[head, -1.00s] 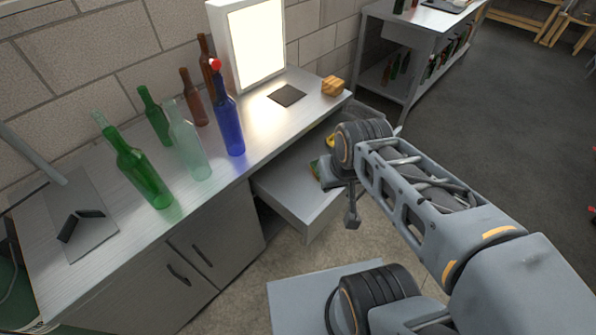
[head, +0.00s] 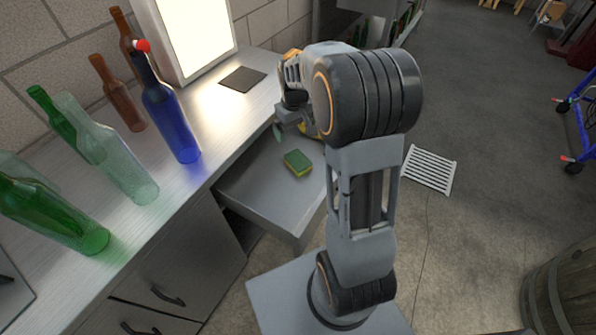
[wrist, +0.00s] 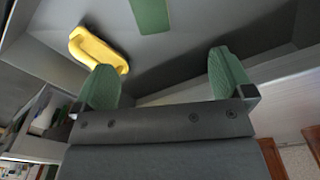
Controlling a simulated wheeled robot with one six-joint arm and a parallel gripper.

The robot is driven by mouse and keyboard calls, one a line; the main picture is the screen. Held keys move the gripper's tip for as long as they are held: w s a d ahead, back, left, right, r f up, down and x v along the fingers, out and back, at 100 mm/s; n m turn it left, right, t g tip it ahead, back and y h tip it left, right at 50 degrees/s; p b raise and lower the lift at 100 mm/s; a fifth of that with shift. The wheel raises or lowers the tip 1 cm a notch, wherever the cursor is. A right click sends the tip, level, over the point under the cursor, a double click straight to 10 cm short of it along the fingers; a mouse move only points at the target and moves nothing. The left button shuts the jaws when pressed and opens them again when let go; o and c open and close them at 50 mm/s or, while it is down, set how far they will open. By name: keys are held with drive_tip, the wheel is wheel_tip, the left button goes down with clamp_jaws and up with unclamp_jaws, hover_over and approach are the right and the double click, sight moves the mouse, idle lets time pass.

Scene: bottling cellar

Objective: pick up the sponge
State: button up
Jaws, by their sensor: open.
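The sponge (head: 297,163), green on top with a yellow layer below, lies flat in the open drawer (head: 258,203). In the wrist view a green piece of the sponge (wrist: 151,14) shows at the top edge, cut off by the frame. My gripper (wrist: 165,82) is open and empty, its two green fingers apart, with the sponge beyond them. In the head view a green fingertip shows above and left of the sponge, at the bench edge; my arm hides much of the gripper.
A yellow object (wrist: 97,48) lies in the drawer near the sponge. The bench holds several bottles, including a blue one (head: 170,115) with a red top, near the drawer. A dark square plate (head: 242,79) lies by the bright light panel (head: 190,35). A white floor grate (head: 430,168) lies to the right.

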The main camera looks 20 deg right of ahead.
wheel_tip(320, 180, down, 6)
drive_tip(key=w+d+b, duration=0.1)
drive_tip(key=w+d, duration=0.1)
drive_tip(key=b, duration=0.1)
hover_over(298, 160)
wheel_tip(298, 160, down, 6)
drive_tip(key=shift+r, duration=0.2)
drive_tip(key=shift+f+b, duration=0.8)
drive_tip(key=shift+f, duration=2.6)
drive_tip(key=c, duration=1.1)
drive_tip(key=shift+o, duration=0.2)
drive_tip(key=shift+r+p, duration=0.95)
drive_tip(key=shift+r, duration=4.15)
